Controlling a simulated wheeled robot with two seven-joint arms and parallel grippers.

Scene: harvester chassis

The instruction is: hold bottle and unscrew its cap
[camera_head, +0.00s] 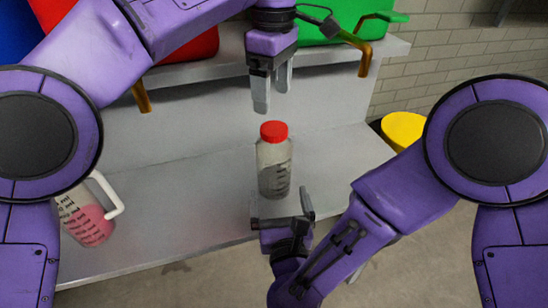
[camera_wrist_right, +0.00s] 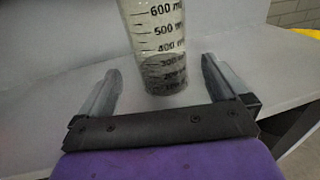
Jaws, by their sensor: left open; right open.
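A clear bottle (camera_head: 273,166) with dark contents in its lower part and a red cap (camera_head: 274,131) stands upright on the grey bench. My left gripper (camera_head: 271,95) is open and empty, pointing down above the cap with a gap between. My right gripper (camera_head: 281,206) is open and low in front of the bottle. In the right wrist view the bottle (camera_wrist_right: 158,45) stands ahead, between the lines of the two open fingers (camera_wrist_right: 160,82). Its volume marks show there, and its top is cut off. I cannot tell whether the fingers reach beside it.
A jug (camera_head: 86,217) with pink contents and a white handle stands at the left of the grey bench (camera_head: 190,195). Red (camera_head: 195,43) and green (camera_head: 345,22) bins sit on the raised shelf behind. A yellow object (camera_head: 403,130) is beyond the bench at right.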

